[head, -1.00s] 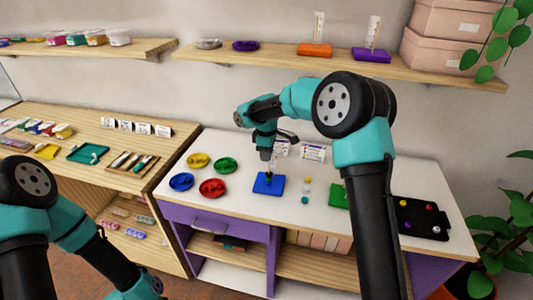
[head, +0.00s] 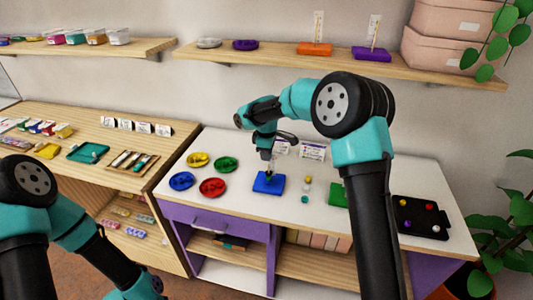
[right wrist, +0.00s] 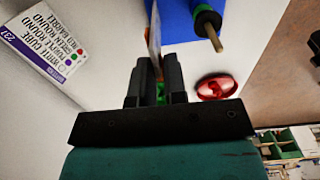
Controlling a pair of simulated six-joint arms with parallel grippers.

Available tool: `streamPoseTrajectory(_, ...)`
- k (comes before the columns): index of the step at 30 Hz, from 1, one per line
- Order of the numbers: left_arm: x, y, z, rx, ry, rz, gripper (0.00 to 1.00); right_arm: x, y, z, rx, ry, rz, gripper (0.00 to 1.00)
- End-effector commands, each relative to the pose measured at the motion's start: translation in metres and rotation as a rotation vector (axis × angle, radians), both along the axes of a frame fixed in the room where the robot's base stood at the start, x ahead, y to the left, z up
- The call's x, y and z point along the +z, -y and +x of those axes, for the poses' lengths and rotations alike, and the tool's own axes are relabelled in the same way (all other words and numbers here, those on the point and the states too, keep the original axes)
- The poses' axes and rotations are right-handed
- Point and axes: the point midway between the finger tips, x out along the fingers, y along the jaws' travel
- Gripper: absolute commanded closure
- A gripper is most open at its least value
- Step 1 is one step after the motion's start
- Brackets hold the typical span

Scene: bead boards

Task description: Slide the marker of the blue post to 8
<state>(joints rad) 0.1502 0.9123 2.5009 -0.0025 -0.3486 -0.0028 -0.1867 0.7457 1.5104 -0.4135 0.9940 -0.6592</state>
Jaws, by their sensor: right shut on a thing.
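The blue post's base (head: 263,188) stands on the white table, below my right gripper (head: 269,168). In the right wrist view the blue base (right wrist: 180,22) is at the top. Its wooden peg (right wrist: 216,43) carries a green bead (right wrist: 207,16) and sits beside the fingers. A thin pale scale card (right wrist: 154,35) runs edge-on toward the fingers. A small orange piece, apparently the marker (right wrist: 160,68), lies between the fingers, and my right gripper is shut on it. The scale's numbers cannot be read. My left gripper is out of view.
Blue (head: 181,181), yellow (head: 197,160), green (head: 224,164) and red (head: 212,188) dishes lie left of the base. Printed cards (head: 312,151) stand behind.

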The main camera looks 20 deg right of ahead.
Motion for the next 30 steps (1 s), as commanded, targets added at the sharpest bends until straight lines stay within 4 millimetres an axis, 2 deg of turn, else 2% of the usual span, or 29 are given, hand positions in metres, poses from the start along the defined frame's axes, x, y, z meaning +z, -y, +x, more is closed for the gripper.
streamPoseTrajectory(6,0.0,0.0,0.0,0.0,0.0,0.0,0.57,0.0,0.0,0.0,0.0,0.001,0.0,1.0)
streamPoseTrajectory(7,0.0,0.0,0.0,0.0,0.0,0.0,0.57,0.0,0.0,0.0,0.0,0.001,0.0,0.86)
streamPoseTrajectory(16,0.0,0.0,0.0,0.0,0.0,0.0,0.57,0.0,0.0,0.0,0.0,0.0,0.0,0.58)
streamPoseTrajectory(25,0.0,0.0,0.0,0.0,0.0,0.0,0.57,0.002,0.0,0.0,0.0,0.001,0.0,0.58)
streamPoseTrajectory(30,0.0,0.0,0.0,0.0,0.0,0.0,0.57,0.016,0.0,0.0,0.001,0.002,0.0,0.58)
